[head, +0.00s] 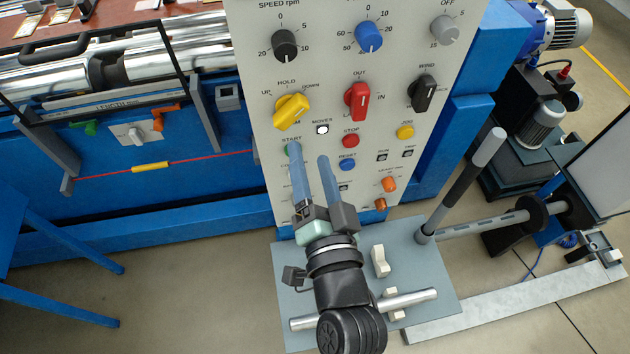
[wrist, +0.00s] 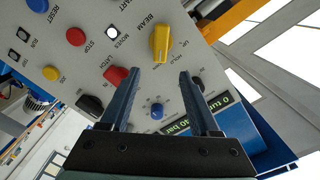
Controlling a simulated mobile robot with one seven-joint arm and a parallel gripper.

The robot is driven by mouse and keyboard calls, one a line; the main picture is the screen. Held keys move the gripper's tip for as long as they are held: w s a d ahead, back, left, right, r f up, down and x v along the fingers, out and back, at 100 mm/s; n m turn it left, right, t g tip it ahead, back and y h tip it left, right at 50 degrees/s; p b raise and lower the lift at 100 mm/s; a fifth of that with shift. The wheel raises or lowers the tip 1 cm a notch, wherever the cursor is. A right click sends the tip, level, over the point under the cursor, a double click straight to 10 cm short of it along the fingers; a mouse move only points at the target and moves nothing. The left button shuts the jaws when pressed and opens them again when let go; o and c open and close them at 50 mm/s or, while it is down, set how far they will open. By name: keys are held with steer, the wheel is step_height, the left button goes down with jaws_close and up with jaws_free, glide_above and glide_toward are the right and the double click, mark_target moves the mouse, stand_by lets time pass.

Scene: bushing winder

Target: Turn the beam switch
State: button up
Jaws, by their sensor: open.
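The beam switch is a yellow rotary knob (head: 291,111) on the grey control panel, marked UP, HOLD and DOWN. Its grip sits tilted in the head view. In the wrist view the yellow knob (wrist: 161,43), beside the word BEAM, lies just beyond and between the fingertips. My gripper (head: 308,155) is open and empty, with blue fingers pointing at the panel just below the knob. The fingers (wrist: 159,74) are apart from the knob in the wrist view. In the head view they partly hide the green START button.
A red knob (head: 358,101) and a black knob (head: 424,93) stand right of the beam switch. Black (head: 285,45) and blue (head: 369,37) dials are above. Several push buttons, including red STOP (head: 351,141), lie below. A lever (head: 470,175) rises at right.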

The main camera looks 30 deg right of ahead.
steer(key=shift+v, duration=1.25)
steer(key=w+a+r+n+t+y, duration=0.2)
steer(key=w+a+r+n+t, duration=0.15)
steer(key=r, duration=0.75)
steer(key=w+a+r+n+t+y, duration=0.1)
steer(key=w+a+r+n+t, duration=0.2)
steer(key=r, duration=0.8)
steer(key=s+a+r+n+t+y, duration=0.1)
steer(key=s+a+r+n, duration=0.2)
steer(key=r, duration=0.8)
steer(key=s+a+r+n+t+y, duration=0.1)
steer(key=s+a+r+n+t, duration=0.1)
steer(key=r, duration=0.9)
steer(key=shift+s+a+n, duration=0.45)
steer(key=shift+s+a, duration=0.1)
steer(key=shift+a, duration=0.55)
steer(key=shift+f+t+b, duration=0.15)
steer(key=shift+t+b, duration=0.1)
steer(key=shift+b, duration=0.05)
